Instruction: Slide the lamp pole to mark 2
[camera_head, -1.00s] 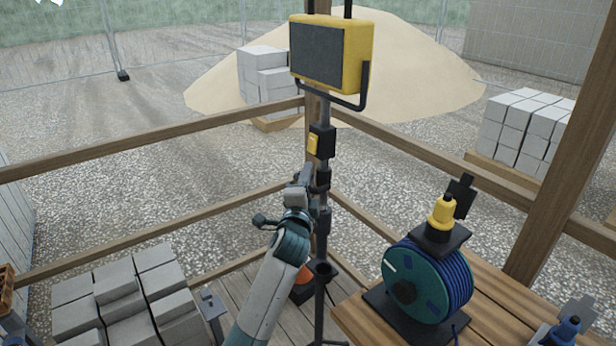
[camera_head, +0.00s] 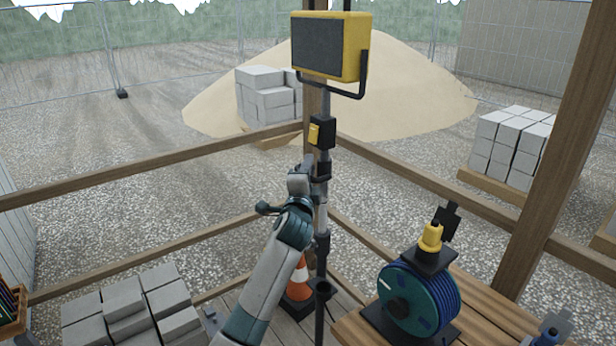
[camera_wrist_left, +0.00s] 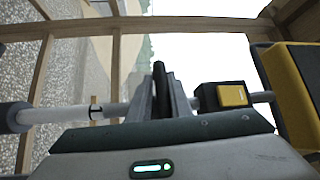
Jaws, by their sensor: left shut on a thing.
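The work lamp (camera_head: 330,46), yellow with a dark front, sits on top of an upright pole (camera_head: 323,215). Below the lamp is a black box with a yellow switch (camera_head: 315,133), and it also shows in the wrist view (camera_wrist_left: 231,95). My left gripper (camera_head: 306,181) is shut on the pole just below that box, at a black collar. In the wrist view its fingers (camera_wrist_left: 165,98) close across the pole.
A blue cable reel (camera_head: 412,300) stands on the wooden table (camera_head: 500,325) at right, with a yellow-and-black item on top. An orange-white cone (camera_head: 299,278) is behind my left arm. Grey blocks (camera_head: 130,305) lie at lower left. Wooden rails (camera_head: 150,168) run behind the pole.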

